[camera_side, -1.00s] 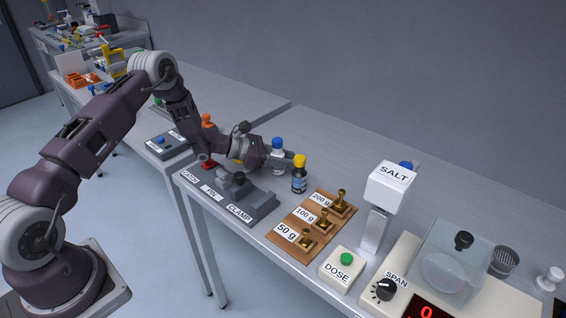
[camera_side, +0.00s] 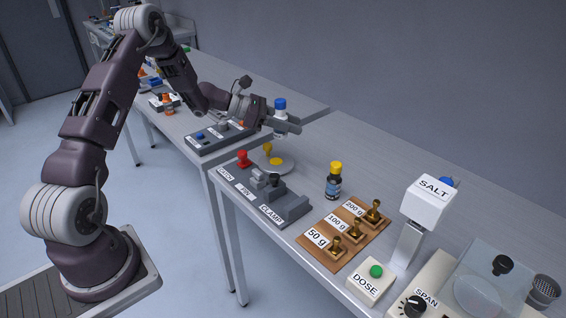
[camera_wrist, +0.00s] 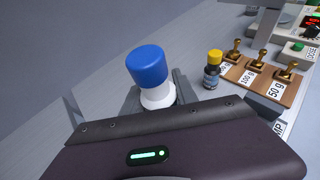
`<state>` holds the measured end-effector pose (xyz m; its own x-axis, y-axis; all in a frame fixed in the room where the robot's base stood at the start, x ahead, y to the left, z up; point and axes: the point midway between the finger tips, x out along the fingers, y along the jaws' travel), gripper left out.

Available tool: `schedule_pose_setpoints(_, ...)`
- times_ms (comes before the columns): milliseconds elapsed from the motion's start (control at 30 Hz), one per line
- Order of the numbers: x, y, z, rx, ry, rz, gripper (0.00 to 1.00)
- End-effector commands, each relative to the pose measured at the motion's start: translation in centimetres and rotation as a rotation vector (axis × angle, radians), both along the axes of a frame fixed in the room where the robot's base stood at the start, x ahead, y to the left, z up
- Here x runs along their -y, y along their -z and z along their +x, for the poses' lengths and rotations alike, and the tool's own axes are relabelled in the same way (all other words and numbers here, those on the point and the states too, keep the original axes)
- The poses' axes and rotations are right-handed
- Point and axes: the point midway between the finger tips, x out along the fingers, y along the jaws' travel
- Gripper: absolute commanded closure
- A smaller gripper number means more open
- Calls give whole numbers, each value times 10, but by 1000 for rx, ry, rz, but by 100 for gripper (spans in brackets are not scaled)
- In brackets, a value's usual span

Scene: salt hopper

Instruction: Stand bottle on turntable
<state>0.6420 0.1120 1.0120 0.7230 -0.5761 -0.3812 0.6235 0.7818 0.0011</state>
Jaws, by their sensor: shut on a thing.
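A white bottle with a blue cap (camera_side: 280,104) is upright between the fingers of my gripper (camera_side: 286,123), which is shut on it. In the wrist view the blue cap (camera_wrist: 146,66) and white neck show between the fingers; the lower body is hidden.
A dark bottle with a yellow cap (camera_side: 334,181) stands to the right. Beyond it are a wooden board (camera_side: 327,251) with brass weights, the dose button box (camera_side: 371,280) and the salt hopper (camera_side: 430,200). A red knob (camera_side: 243,158) and the clamp block (camera_side: 287,207) stand near the turntable.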

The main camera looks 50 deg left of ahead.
Motion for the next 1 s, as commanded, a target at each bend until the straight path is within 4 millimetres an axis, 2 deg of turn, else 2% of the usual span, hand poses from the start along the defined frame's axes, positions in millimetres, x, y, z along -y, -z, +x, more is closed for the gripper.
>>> schedule_pose_setpoints(100, 0, 30, -1, -6, 0, -4, 100)
schedule_pose_setpoints(200, 0, 49, -1, -4, 2, -2, 100)
schedule_pose_setpoints(367, 0, 69, -1, -4, 0, -1, 100)
schedule_pose_setpoints(500, 0, 93, -1, -2, 0, -1, 100)
schedule_pose_setpoints(833, 0, 97, -1, -1, 0, 0, 100)
schedule_pose_setpoints(867, 0, 97, -1, -1, 0, 0, 60)
schedule_pose_setpoints(933, 0, 97, -1, -1, 0, 0, 46)
schedule_pose_setpoints(1000, 0, 97, -1, -1, 0, 0, 44)
